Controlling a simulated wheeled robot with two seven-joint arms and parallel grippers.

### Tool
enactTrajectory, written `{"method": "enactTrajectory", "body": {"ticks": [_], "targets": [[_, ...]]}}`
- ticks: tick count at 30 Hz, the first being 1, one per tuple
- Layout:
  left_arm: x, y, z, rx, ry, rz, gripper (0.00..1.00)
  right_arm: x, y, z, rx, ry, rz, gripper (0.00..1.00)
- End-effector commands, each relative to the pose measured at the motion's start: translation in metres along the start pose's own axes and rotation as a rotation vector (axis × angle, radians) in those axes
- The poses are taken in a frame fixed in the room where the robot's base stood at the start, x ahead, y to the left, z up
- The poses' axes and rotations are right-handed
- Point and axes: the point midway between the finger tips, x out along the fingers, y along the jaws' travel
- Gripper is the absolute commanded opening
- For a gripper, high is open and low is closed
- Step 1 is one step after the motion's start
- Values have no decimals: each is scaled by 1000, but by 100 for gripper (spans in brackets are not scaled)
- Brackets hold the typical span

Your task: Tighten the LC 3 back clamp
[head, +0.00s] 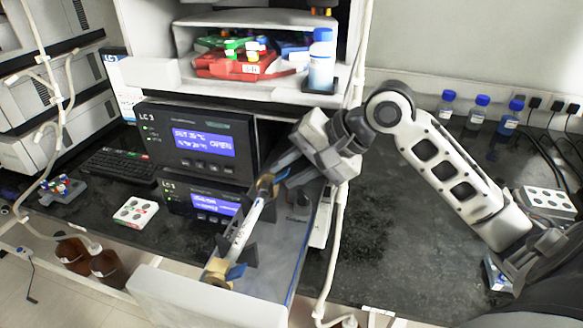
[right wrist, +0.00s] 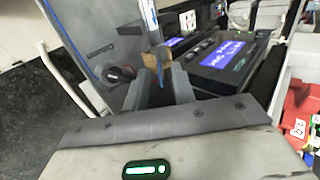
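The LC 3 module (head: 196,143) has its drawer (head: 205,297) pulled out. A white column (head: 243,232) lies along it, with brass-coloured ends. The back clamp (head: 266,186) is at the column's far end, partly hidden by my gripper; its brass and blue parts also show in the right wrist view (right wrist: 158,66). A front clamp with a blue lever (head: 236,271) is at the near end. My right gripper (head: 282,168) is at the back clamp. Its dark fingers look apart, with the blue part between them; contact is unclear. My left gripper is out of view.
A dark knob (head: 298,196) stands on the drawer's right side. A white tube (head: 337,235) hangs right of it. Above is a shelf with a red tray (head: 232,66) and a bottle (head: 321,60). The bench to the right is mostly clear, with blue-capped bottles (head: 510,118) at the back.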

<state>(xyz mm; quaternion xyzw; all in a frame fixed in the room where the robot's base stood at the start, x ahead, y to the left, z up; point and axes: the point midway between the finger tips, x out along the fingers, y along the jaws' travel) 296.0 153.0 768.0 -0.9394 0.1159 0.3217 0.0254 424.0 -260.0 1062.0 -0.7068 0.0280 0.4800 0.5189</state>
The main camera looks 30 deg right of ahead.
Motion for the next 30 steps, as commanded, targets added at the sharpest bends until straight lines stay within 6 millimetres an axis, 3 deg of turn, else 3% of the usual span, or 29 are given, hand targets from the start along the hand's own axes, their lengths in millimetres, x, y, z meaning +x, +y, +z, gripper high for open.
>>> {"method": "enactTrajectory", "body": {"ticks": [5, 7, 8, 20, 30], "targets": [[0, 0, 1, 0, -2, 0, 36, 0, 0, 0, 0, 0, -1, 23], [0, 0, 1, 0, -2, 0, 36, 0, 0, 0, 0, 0, -1, 4], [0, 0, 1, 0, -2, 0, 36, 0, 0, 0, 0, 0, 0, 0], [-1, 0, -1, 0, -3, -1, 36, -2, -4, 0, -2, 1, 32, 0], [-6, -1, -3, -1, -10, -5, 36, -1, -19, -1, -4, 4, 241, 0]]}}
